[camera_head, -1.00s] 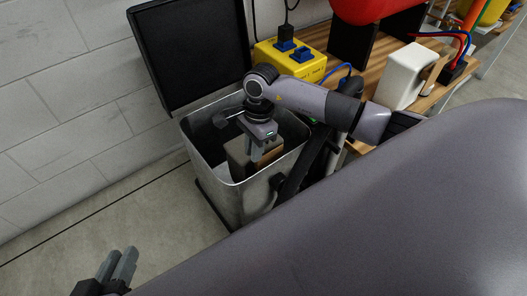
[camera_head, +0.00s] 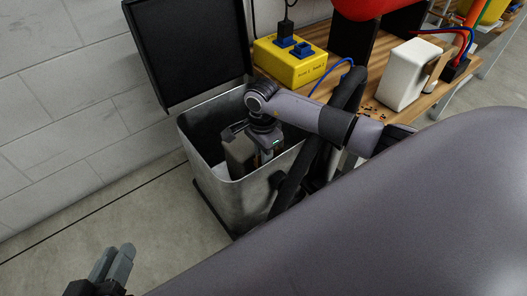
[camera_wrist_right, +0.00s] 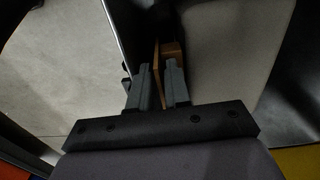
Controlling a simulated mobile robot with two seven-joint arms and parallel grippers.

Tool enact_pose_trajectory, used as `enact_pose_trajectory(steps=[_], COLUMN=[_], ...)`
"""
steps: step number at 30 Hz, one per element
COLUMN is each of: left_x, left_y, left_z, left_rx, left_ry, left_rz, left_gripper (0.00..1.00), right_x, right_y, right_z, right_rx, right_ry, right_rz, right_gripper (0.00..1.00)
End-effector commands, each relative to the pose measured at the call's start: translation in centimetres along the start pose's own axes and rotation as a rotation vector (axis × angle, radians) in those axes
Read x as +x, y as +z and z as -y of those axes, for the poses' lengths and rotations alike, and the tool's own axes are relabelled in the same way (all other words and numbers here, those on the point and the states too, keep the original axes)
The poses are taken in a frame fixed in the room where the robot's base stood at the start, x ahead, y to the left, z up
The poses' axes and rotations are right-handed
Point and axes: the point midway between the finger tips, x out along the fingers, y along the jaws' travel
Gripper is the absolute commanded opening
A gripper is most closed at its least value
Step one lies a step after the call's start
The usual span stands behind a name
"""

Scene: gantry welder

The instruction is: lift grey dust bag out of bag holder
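The bag holder is a metal bin (camera_head: 215,197) with its black lid (camera_head: 188,50) open. The grey dust bag (camera_head: 238,155) stands inside it, mostly hidden by the bin wall and my right arm. My right gripper (camera_head: 266,160) points down into the bin beside the bag, its fingertips hidden there. In the right wrist view, its fingers (camera_wrist_right: 158,68) stand apart on either side of a thin brown plate (camera_wrist_right: 157,74), which seems to belong to the bag. I see no clear contact. My left gripper (camera_head: 117,252) is empty at lower left, its fingers slightly apart.
A yellow box with blue sockets (camera_head: 290,62) and a white block (camera_head: 404,75) stand on the wooden bench (camera_head: 375,113) beside the bin. A black hose-like piece (camera_head: 310,150) runs along the bin's right side. Floor left of the bin is clear.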

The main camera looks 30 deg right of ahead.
Motion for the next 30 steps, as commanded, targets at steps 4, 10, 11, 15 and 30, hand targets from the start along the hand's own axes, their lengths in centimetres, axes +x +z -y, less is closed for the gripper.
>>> enact_pose_trajectory(steps=[4, 10, 11, 15, 30], left_x=[-0.01, -0.02, -0.02, -0.02, -0.01], left_y=[-0.01, 0.00, -0.01, 0.00, 0.04], left_z=[-0.01, -0.01, -0.01, -0.01, 0.03], left_rx=[0.000, 0.000, 0.000, -0.001, -0.001], left_ry=[0.000, 0.000, 0.000, 0.000, 0.000], left_rz=[0.000, 0.000, 0.000, 0.000, 0.001], left_gripper=[0.25, 0.25, 0.25, 0.25, 0.25], right_x=[-0.01, -0.02, -0.02, -0.02, -0.03], right_y=[0.03, 0.04, 0.05, 0.06, 0.09], right_z=[-0.01, -0.01, -0.01, -0.01, -0.01], right_rx=[0.000, 0.000, 0.000, 0.000, -0.001], right_ry=[0.000, 0.000, 0.000, 0.000, 0.000], right_rz=[0.001, 0.001, 0.001, 0.001, 0.002], right_gripper=[0.00, 0.00, 0.00, 0.00, 0.00])
